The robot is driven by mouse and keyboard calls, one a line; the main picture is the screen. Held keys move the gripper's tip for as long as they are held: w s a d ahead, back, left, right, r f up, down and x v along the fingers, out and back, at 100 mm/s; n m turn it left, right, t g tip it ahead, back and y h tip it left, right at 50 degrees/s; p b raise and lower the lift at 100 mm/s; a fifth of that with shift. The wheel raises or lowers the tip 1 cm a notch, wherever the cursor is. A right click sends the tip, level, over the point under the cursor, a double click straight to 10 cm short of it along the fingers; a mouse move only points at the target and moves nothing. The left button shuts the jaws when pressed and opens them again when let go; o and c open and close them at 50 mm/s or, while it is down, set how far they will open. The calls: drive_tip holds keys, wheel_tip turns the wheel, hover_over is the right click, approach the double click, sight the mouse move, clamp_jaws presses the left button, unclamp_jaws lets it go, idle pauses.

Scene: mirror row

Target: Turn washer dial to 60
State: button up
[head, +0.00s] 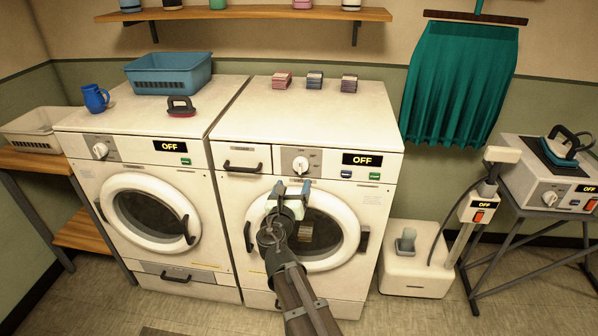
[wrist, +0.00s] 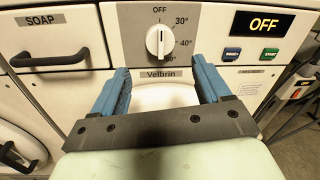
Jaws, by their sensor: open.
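The washer (head: 228,199) is the right one of two white machines, with a round door and a soap drawer (head: 242,161). The dial's dark line looks upright, towards OFF. The washer display (wrist: 263,23) reads OFF. My gripper (head: 292,187) is open and empty in front of the panel, just below the dial. Its blue fingers (wrist: 161,78) are spread left and right, apart from the dial.
Two buttons (head: 360,174) sit right of the dial. The left machine (head: 84,174) has a similar dial and an OFF display. A blue basket (head: 168,75), a mug (head: 95,98) and a brush (head: 181,106) stand on it. Small coloured stacks (head: 314,80) lie on the washer top.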

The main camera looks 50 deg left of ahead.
sight(299, 170)
drive_tip(key=x, duration=0.8)
drive_tip(key=shift+w+a, duration=0.2)
drive_tip(key=shift+c, duration=0.2)
drive_tip(key=c, duration=1)
